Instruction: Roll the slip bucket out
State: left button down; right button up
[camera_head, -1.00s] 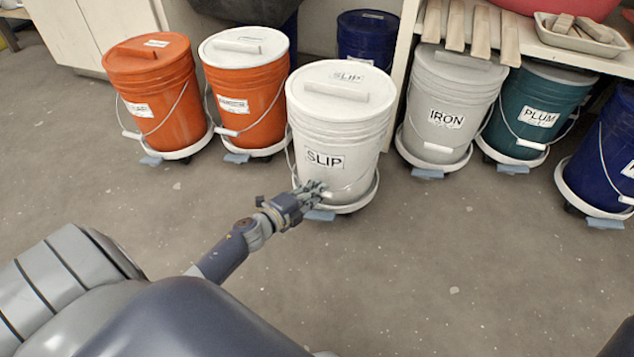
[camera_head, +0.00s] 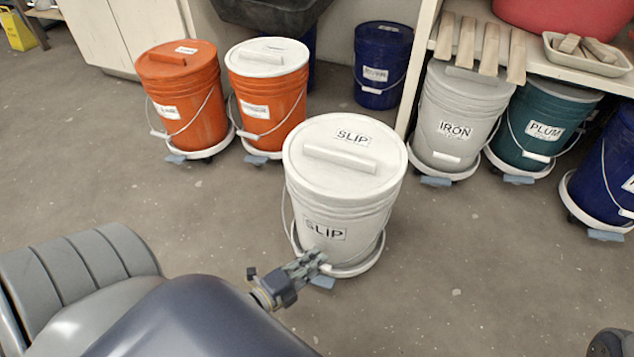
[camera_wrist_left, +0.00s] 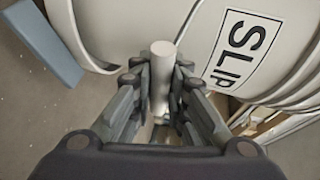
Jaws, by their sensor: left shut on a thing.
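The white slip bucket (camera_head: 345,195) stands upright on its round white dolly (camera_head: 358,268) on open floor, in front of the row of other buckets. Its lid is on and its label faces me. My left gripper (camera_head: 312,262) is at the bucket's lower front, shut on the white grip of the bucket's wire handle. The left wrist view shows the handle grip (camera_wrist_left: 161,75) between the two fingers, with the SLIP label (camera_wrist_left: 243,48) beside it. A blue-grey tab (camera_head: 322,283) sticks out at the dolly's front. My right gripper is not in view.
Two orange buckets (camera_head: 183,105) stand behind to the left. The iron bucket (camera_head: 457,110), the plum bucket (camera_head: 545,115) and a blue bucket (camera_head: 605,165) stand to the right by a shelf (camera_head: 540,50). The floor (camera_head: 470,270) around the slip bucket is clear.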

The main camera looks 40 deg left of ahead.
pick_arm(q)
jog(key=shift+s+d, duration=0.25)
jog(key=shift+s, duration=0.25)
jog(key=c, duration=1.6)
grip_release()
jog(key=shift+o, duration=0.2)
jog(key=v, duration=1.2)
